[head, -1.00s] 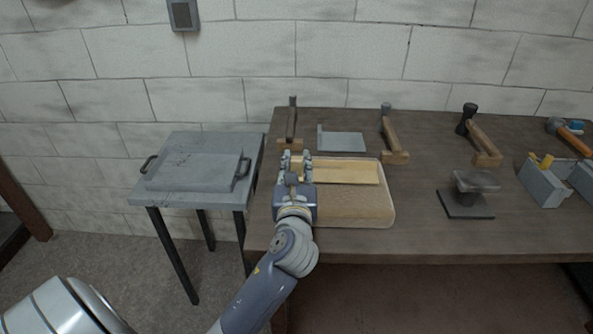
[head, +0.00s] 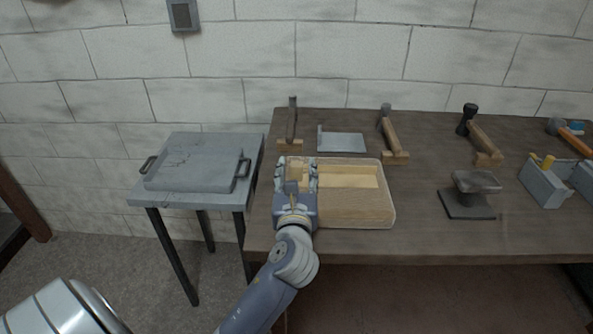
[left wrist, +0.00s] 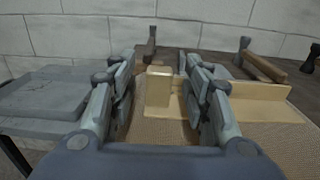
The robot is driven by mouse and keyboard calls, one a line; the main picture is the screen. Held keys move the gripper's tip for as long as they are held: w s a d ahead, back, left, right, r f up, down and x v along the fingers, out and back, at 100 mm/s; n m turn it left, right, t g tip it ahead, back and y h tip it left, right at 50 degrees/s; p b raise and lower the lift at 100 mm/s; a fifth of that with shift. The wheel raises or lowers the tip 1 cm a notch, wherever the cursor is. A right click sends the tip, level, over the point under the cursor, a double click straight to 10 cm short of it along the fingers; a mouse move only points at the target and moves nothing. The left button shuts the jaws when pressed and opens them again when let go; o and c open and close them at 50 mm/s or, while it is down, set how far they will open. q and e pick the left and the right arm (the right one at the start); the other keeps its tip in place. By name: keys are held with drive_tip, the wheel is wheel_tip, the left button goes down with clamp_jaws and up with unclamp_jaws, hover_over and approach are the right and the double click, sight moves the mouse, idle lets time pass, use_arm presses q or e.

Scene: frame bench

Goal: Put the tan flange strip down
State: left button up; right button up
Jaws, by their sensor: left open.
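The tan flange strip (head: 350,177) lies along the far part of a tan, round-cornered mat (head: 355,212) on the bench. In the left wrist view the strip (left wrist: 255,90) has a flat part and a raised upright part, and its near left end stands between my fingers. My left gripper (head: 298,172) is open, with a finger on each side of that end; it also shows in the left wrist view (left wrist: 162,88). Gaps show between the fingers and the strip. My fingers hide part of the strip's left end in the head view. My right gripper is not in view.
A grey angle plate (head: 343,142) lies behind the mat, between wooden-handled clamps or hammers (head: 291,125) (head: 393,140). A grey stand (head: 468,195) and a grey box (head: 545,185) are to the right. A side table with a grey tray (head: 197,172) stands left. Bench between mat and stand is clear.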

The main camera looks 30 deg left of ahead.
use_arm(q)
drive_tip(key=b+v, duration=0.1)
drive_tip(key=v, duration=1)
drive_tip(key=shift+s, duration=0.1)
